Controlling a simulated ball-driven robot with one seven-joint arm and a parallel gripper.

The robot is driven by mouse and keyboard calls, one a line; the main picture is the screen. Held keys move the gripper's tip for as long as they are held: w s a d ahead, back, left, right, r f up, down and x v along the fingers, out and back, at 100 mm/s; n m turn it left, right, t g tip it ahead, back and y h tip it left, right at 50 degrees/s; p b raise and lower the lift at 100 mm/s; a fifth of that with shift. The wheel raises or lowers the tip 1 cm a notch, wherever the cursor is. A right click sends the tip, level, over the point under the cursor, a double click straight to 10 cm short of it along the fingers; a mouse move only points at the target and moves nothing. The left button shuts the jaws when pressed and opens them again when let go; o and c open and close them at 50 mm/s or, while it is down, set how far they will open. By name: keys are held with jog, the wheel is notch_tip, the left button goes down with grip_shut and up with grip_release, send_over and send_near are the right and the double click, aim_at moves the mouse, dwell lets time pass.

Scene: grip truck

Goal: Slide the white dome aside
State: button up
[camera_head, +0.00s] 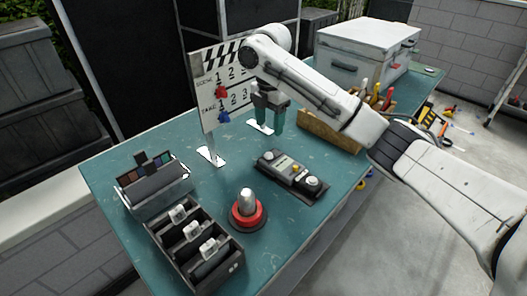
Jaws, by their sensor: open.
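A pale, whitish-grey upright dome (247,198) stands in a red ring on a dark round base, near the front middle of the teal table. I cannot tell for certain which pale rounded part is the white dome. My gripper (268,126) points down with its teal fingers apart and empty. It is behind the control box and the dome, in front of the clapperboard, touching neither dome nor box.
The clapperboard (209,103) with red and blue magnets stands behind. A palette tray (153,188) and a slotted dark box (180,262) are at the left front. A wooden tool holder (328,132) and white case (345,45) are to the right. Table (215,180) around the dome is partly clear.

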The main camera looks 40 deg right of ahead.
aim_at(269, 153)
notch_tip(269, 153, down, 10)
jog(key=shift+f, duration=0.15)
dwell(0.3)
jog(key=shift+c, duration=0.3)
grip_shut()
dwell(0.3)
